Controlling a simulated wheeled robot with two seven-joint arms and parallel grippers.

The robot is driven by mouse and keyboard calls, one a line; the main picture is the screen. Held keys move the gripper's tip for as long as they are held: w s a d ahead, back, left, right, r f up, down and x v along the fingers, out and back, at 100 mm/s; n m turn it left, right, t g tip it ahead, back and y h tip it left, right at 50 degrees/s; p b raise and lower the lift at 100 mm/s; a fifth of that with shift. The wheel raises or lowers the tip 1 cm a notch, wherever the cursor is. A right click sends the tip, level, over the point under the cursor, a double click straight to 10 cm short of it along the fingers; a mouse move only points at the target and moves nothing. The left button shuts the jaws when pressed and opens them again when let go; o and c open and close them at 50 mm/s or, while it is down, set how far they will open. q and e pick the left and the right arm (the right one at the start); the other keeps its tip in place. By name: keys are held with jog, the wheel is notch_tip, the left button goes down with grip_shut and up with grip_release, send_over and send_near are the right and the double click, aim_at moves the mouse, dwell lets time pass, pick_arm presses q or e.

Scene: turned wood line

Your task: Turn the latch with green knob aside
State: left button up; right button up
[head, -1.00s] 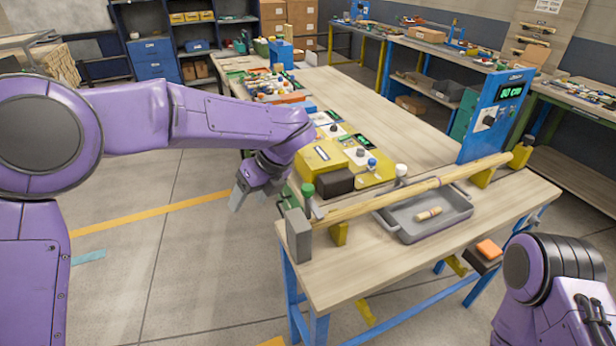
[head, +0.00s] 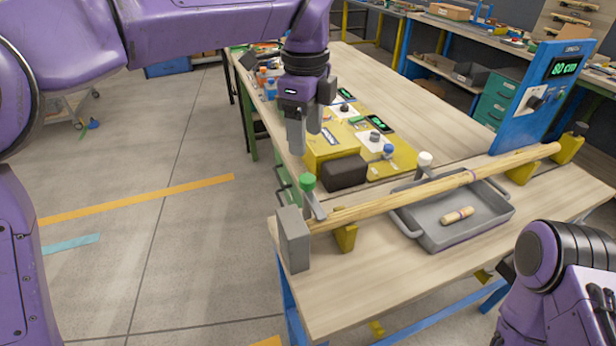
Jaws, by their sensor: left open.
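The latch with the green knob (head: 308,182) stands at the left end of a long wooden rod (head: 430,190), beside a grey end block (head: 293,238). Its grey lever (head: 318,205) slopes down from the knob to the rod. My left gripper (head: 304,140) points down, open and empty, above and slightly behind the green knob, apart from it. A second latch with a white knob (head: 424,159) stands farther right along the rod. My right arm shows at the lower right, but its gripper is out of view.
A grey tray (head: 470,232) with a short turned wood piece (head: 458,215) lies under the rod. A yellow machine with a black block (head: 344,172) stands behind the rod. A blue panel (head: 535,100) reading 80 cm rises at the right. The bench front is clear.

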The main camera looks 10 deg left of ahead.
pick_arm(q)
send_over(307, 178)
jog(key=f, duration=0.6)
jog(key=shift+w+f, duration=0.25)
jog(key=f, duration=0.2)
jog(key=f+p, duration=0.1)
jog(key=f, duration=0.1)
jog(key=shift+s, duration=0.35)
jog(key=shift+w+f, duration=0.2)
jog(key=shift+s, duration=0.1)
grip_shut()
pick_arm(e)
jog(key=shift+w+r, duration=0.3)
jog(key=shift+r, duration=0.05)
pick_arm(q)
jog(key=shift+r, duration=0.1)
pick_arm(e)
jog(key=shift+s, duration=0.1)
